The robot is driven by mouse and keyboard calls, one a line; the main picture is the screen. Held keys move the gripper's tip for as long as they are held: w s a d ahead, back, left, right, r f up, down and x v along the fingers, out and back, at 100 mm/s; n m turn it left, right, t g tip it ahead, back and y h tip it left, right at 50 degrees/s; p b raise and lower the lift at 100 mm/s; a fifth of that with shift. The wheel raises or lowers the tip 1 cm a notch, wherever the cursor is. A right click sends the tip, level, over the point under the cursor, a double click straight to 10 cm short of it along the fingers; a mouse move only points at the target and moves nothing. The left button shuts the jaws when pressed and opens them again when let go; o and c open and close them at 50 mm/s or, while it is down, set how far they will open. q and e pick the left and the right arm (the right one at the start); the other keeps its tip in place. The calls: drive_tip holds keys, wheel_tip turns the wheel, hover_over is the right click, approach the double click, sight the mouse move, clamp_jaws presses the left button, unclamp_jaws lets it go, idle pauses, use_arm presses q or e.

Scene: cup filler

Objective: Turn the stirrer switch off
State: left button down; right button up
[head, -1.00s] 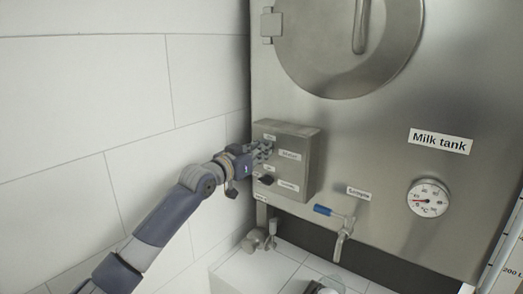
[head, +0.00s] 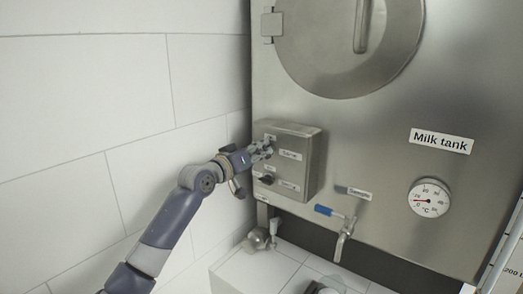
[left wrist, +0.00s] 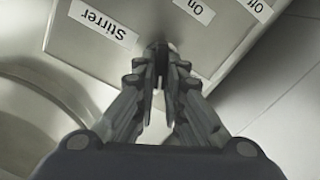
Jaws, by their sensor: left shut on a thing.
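The grey control box (head: 309,165) is mounted on the lower left of the milk tank's front. My left gripper (head: 268,149) is at the upper switch on its front, beside the "Stirrer" label (head: 291,155). In the left wrist view the fingers (left wrist: 162,52) are shut on the stirrer switch, which they mostly hide. That view also shows the "Stirrer" label (left wrist: 104,25), the "On" label (left wrist: 194,10) and part of the "Off" label (left wrist: 259,8). I cannot tell which way the switch points. My right gripper is not in view.
A second black switch (head: 266,180) sits lower on the box, close below my gripper. A tap with a blue handle (head: 323,210) and a dial thermometer (head: 429,198) are to the right. The white tiled wall (head: 80,90) stands close on the left.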

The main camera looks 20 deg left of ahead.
use_arm(q)
drive_tip(key=n, duration=0.8)
drive_tip(key=f+n, duration=0.1)
drive_tip(key=n, duration=0.3)
drive_tip(key=shift+w+a+f, duration=0.1)
drive_tip(key=shift+w+a, duration=0.05)
drive_tip(key=shift+a, duration=0.15)
drive_tip(key=shift+n, duration=0.3)
drive_tip(key=c, duration=1.7)
unclamp_jaws()
drive_tip(key=v, duration=1.2)
